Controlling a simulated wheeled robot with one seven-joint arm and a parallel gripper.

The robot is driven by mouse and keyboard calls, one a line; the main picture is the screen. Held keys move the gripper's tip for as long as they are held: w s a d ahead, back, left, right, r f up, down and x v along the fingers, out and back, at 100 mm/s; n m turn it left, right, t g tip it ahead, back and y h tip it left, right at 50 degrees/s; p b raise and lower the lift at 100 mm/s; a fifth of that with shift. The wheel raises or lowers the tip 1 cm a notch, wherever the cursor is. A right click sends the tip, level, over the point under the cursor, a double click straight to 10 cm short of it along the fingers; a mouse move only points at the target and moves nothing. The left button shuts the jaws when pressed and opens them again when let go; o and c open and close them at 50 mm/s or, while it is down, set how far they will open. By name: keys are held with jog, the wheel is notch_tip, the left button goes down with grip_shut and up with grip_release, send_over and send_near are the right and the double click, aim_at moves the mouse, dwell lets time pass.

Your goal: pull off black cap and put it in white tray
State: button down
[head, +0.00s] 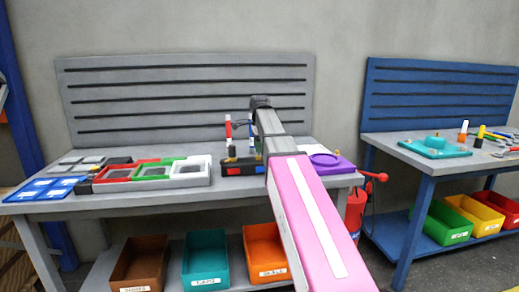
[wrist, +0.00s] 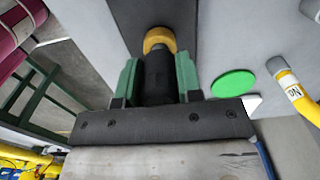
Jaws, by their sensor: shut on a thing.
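In the wrist view my gripper (wrist: 159,72) has its two green fingers closed on a black cap (wrist: 158,82), seen as a dark cylinder between them. A yellow-orange round end (wrist: 159,40) shows just beyond the cap, in line with it. I cannot tell whether the two are still joined. In the head view my arm hides the gripper and the cap. The white tray (head: 205,181) is a square open frame on the left bench, at the right end of a row of coloured trays and left of my arm.
Red (head: 113,172) and green (head: 152,171) trays stand beside the white one. A dark rack (head: 240,169) with upright markers (head: 228,131) stands right of them, close to my arm. A purple piece (head: 331,162) lies right of my arm. In the wrist view a yellow tube (wrist: 296,94) and green disc (wrist: 234,84) show at right.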

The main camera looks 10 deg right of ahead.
jog(key=shift+r, duration=1.7)
